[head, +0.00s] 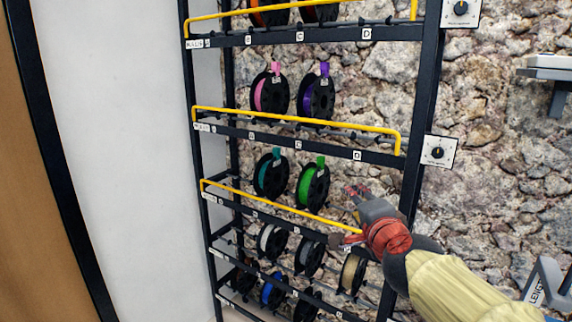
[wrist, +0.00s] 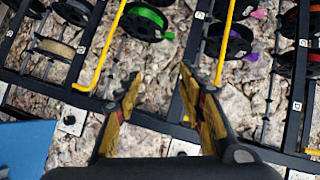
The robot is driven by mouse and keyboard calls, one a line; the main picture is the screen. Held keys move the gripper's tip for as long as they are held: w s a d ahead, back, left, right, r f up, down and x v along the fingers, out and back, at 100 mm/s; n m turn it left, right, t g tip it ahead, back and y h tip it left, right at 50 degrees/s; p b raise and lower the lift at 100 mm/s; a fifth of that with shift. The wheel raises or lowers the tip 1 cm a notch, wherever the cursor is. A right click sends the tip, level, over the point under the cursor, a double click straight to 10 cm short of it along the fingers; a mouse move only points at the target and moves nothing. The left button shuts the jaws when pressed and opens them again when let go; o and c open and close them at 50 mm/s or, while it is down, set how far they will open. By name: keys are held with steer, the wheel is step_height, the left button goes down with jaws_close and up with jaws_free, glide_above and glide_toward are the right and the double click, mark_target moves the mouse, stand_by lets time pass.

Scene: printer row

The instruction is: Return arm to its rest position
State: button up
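My gripper (head: 358,192) is in front of the right part of the spool rack, to the right of the green spool (head: 312,186) and apart from it. In the wrist view my gripper (wrist: 159,82) shows two yellow-padded fingers spread apart. Nothing is between them but the stone wall and a dark rack bar behind. The gripper is open and empty. My red and black wrist and cream-sleeved arm reach in from the lower right of the head view.
The black rack (head: 423,110) has yellow bars (head: 300,114) across its shelves. Pink (head: 270,94), purple (head: 315,99) and teal (head: 270,175) spools hang on it. Dial boxes (head: 438,151) sit at its right post. A grey bracket (head: 548,284) stands at lower right. White wall is left.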

steer(key=s+a+f+n+g+y, duration=0.2)
steer(key=s+a+f+n+g, duration=0.1)
steer(key=s+f+n, duration=0.25)
steer(key=s+a+f+n+g+y, duration=0.1)
steer(key=s+a+f+n+g, duration=0.2)
steer(key=s+f+n, duration=0.3)
steer(key=s+d+f+n+g+h+p, duration=0.1)
steer(key=s+d+f+n+g, duration=0.1)
steer(key=s, duration=0.7)
steer(key=s+d+f+n+g+h+p, duration=0.1)
steer(key=s+d+f, duration=0.3)
steer(key=s, duration=0.5)
steer(key=shift+s+d+f+n+g+h+p, duration=0.3)
steer(key=shift+d+g+h+p, duration=0.4)
steer(key=shift+d, duration=0.55)
